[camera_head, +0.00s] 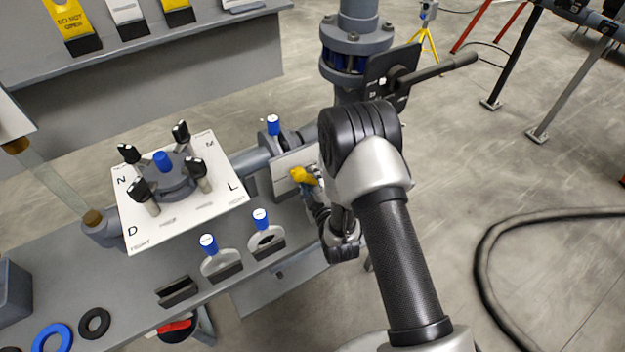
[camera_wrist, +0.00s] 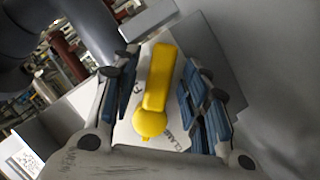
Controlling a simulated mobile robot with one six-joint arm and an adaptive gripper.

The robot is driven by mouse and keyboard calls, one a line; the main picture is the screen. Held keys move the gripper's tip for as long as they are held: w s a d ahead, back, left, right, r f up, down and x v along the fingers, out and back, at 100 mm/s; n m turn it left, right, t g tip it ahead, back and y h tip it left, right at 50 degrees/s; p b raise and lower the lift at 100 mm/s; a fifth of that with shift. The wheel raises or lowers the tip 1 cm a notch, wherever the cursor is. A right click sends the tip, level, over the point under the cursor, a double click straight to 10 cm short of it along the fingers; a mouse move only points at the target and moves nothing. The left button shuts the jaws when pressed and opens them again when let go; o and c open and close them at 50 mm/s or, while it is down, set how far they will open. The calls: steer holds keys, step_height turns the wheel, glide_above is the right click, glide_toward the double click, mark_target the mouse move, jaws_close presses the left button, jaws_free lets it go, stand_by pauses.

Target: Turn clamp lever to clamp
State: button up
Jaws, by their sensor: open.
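The yellow clamp lever (camera_wrist: 157,85) is mounted on a white plate (camera_wrist: 133,133) with black lettering; part of a word reading like "CLAM" shows beside its round hub. In the wrist view my gripper (camera_wrist: 160,90) is open, with one blue-padded finger on each side of the lever and a gap visible on both sides. In the head view the lever (camera_head: 304,175) shows as a yellow piece on the side of the pipe fitting, partly hidden by my arm. My gripper's fingers are hard to make out there.
A white lettered plate (camera_head: 135,205) with several black-knobbed bolts stands left on the grey bench (camera_head: 130,285). Blue-knobbed plates (camera_head: 222,262) sit along its front edge. A black-handled lever (camera_head: 440,68) sticks out behind my arm. A black hose (camera_head: 490,260) lies on the floor at right.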

steer(key=shift+c, duration=0.4)
jaws_close()
